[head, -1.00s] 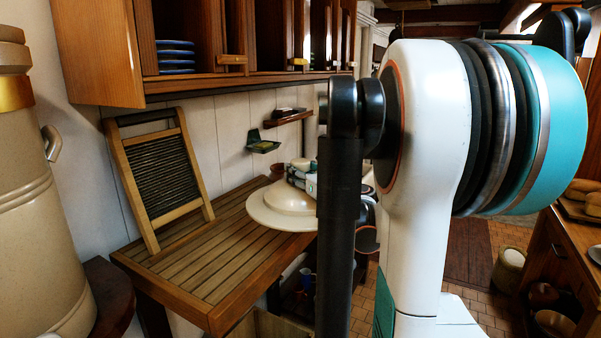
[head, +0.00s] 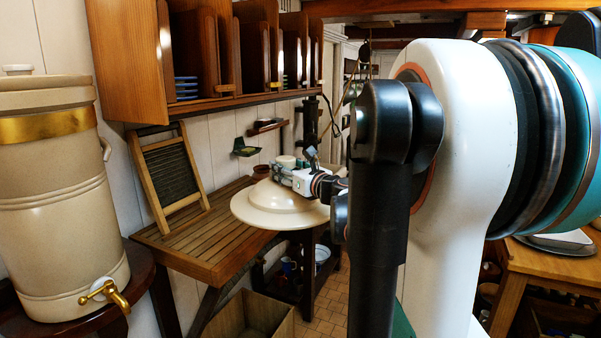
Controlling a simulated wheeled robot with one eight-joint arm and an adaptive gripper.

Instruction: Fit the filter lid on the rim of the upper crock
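The filter lid (head: 262,213) is a wide cream disc with a raised dome and a knob (head: 286,161) on top. It is at or above the right end of the slatted wooden counter and sticks out past its edge; I cannot tell whether it touches the counter. My gripper (head: 284,170) is at the lid's knob, but its fingers are too small to read. A tall beige stoneware crock (head: 52,215) with a brass-coloured band and a brass tap stands at the left on a dark round-edged stand. A small cream piece shows on its top.
A washboard (head: 167,175) leans on the wall behind the slatted counter (head: 192,245). Open wooden cupboards (head: 128,60) hang above. A wooden crate (head: 240,318) is on the floor below. My arm hides much of the right side.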

